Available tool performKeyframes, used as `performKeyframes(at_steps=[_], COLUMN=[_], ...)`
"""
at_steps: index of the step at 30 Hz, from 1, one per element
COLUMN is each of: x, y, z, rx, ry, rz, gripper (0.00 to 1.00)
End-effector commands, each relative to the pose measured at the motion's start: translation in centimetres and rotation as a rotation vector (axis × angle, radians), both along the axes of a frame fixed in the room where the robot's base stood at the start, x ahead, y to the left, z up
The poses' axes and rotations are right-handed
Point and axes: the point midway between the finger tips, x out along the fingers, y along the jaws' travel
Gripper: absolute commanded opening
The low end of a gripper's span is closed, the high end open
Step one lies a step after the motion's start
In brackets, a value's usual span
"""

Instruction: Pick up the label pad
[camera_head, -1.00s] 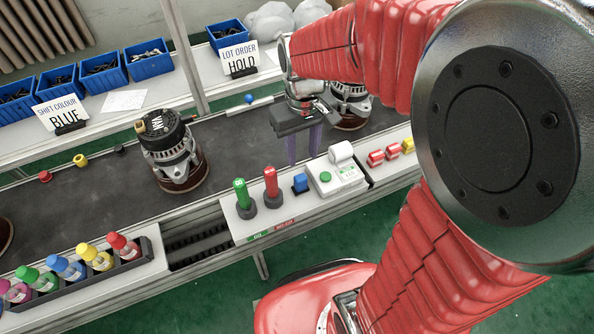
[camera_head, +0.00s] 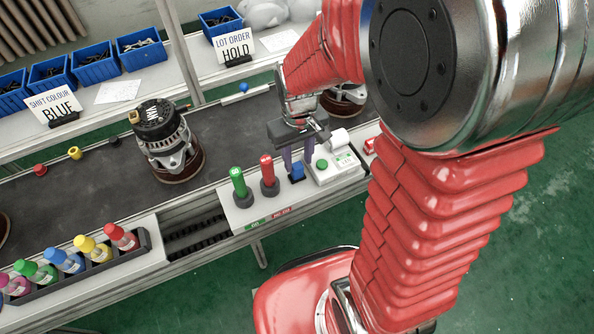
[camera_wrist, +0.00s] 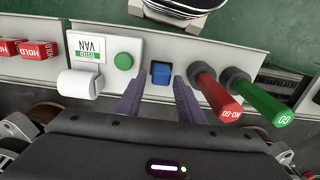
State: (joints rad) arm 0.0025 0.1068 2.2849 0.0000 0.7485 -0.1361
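A small blue block (camera_head: 297,172), which looks like the label pad, sits on the white control ledge between the red GO-style stamp and the label printer. It also shows in the wrist view (camera_wrist: 161,72), centred ahead of my fingers. My gripper (camera_head: 298,160) is just above and behind the block, pointing down. In the wrist view my gripper (camera_wrist: 158,88) has its two purple fingers apart, one on each side of the block, with nothing held. I cannot tell whether the fingertips reach down beside the block.
A green stamp (camera_head: 239,184) and a red stamp (camera_head: 268,172) stand upright close by. A printer (camera_head: 335,165) with a green button and a paper roll is on the other side. Red HOLD pieces (camera_wrist: 35,49) lie past it. An alternator (camera_head: 167,140) sits on the dark conveyor.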

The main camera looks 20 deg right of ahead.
Motion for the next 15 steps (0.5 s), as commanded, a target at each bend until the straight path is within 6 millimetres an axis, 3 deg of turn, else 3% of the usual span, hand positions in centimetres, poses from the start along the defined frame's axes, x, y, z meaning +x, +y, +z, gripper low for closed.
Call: performKeyframes(at_steps=[9,15], x=[0.0,0.1], y=[0.2,0.2], z=[-3.7,-4.8], rx=[0.000,0.000], ry=[0.004,0.002], rz=[0.000,0.000], gripper=[0.34,0.34])
